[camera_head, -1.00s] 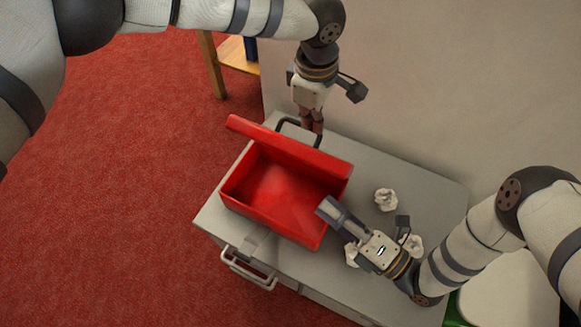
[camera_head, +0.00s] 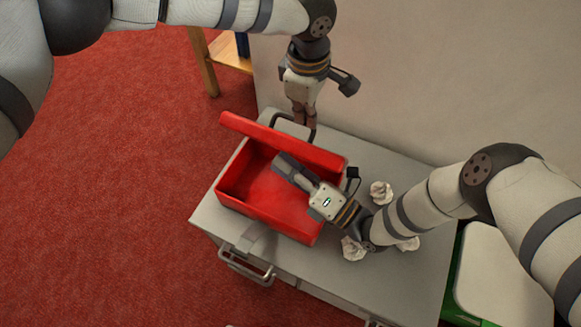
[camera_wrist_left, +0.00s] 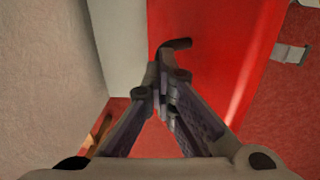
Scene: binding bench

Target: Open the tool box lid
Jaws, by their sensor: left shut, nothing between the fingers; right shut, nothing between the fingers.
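The red tool box (camera_head: 262,212) stands on the grey bench top in the head view. Its lid (camera_head: 285,143) is raised along the back edge and the inside shows. A dark handle (camera_head: 290,122) shows behind the lid. My left gripper (camera_head: 305,122) is shut and empty, pointing down behind the lid close to the handle. In the left wrist view its fingertips (camera_wrist_left: 163,70) meet in front of a red surface with a dark handle part (camera_wrist_left: 178,44); contact is unclear. My right gripper (camera_head: 282,165) is shut and empty, over the box opening near the lid, hiding part of the interior.
Several crumpled white paper balls (camera_head: 381,192) lie on the bench top (camera_head: 330,268) right of the box. Drawer handles (camera_head: 246,266) stick out at the front. A wall (camera_head: 400,80) stands behind. A green bin with a white lid (camera_head: 500,275) is at the right.

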